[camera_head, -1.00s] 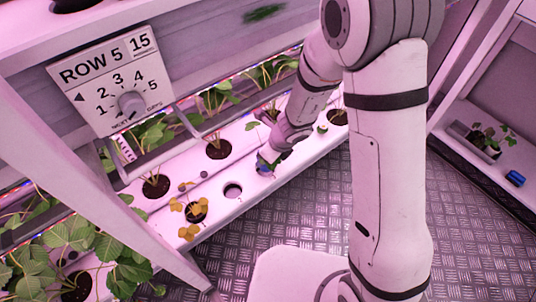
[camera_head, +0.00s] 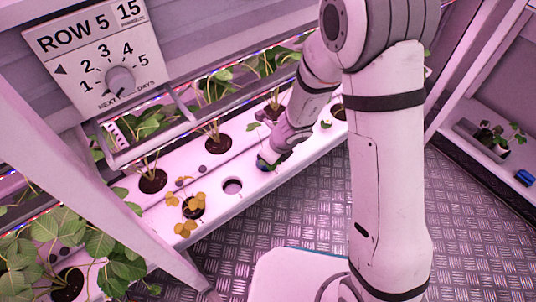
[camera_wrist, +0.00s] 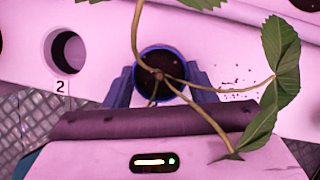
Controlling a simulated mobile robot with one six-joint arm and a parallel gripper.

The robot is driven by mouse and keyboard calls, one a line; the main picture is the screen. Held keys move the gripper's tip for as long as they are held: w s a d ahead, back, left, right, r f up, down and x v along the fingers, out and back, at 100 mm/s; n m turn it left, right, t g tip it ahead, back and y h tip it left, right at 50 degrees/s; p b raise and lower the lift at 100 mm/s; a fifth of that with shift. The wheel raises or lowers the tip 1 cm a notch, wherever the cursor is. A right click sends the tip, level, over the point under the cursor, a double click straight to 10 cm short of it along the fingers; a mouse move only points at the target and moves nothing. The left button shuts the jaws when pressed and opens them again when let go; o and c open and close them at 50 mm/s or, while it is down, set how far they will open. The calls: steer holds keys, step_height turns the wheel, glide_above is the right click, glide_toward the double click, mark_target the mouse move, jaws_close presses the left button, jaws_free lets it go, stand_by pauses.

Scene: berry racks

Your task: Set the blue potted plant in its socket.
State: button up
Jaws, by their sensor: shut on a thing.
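The blue potted plant (camera_wrist: 180,55) is a thin-stemmed seedling with a few green leaves in a blue-rimmed pot of dark soil. My gripper (camera_wrist: 160,78) is shut on the pot, with a blue-grey finger on each side. In the head view my gripper (camera_head: 270,157) holds the pot over the front part of the white rack channel. The pot's lower part is hidden, so its height above the channel cannot be told. An empty round socket (camera_head: 232,186) lies to the lower left of my gripper; in the wrist view a socket (camera_wrist: 66,52) labelled 2 shows left of the pot.
A yellowed seedling (camera_head: 194,207) stands left of the empty socket. Larger green plants (camera_head: 213,136) fill the row behind. A sign plate (camera_head: 95,50) reading ROW 5 hangs above. A rack at right carries a small tray (camera_head: 470,135) and a blue object (camera_head: 524,178). Metal floor lies between.

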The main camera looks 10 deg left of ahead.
steer(key=o, duration=1)
steer(key=shift+r+p, duration=0.35)
steer(key=shift+p, duration=0.15)
steer(key=p+v, duration=0.8)
steer(key=v, duration=0.4)
steer(key=shift+s+r, duration=0.1)
steer(key=shift+r, duration=0.05)
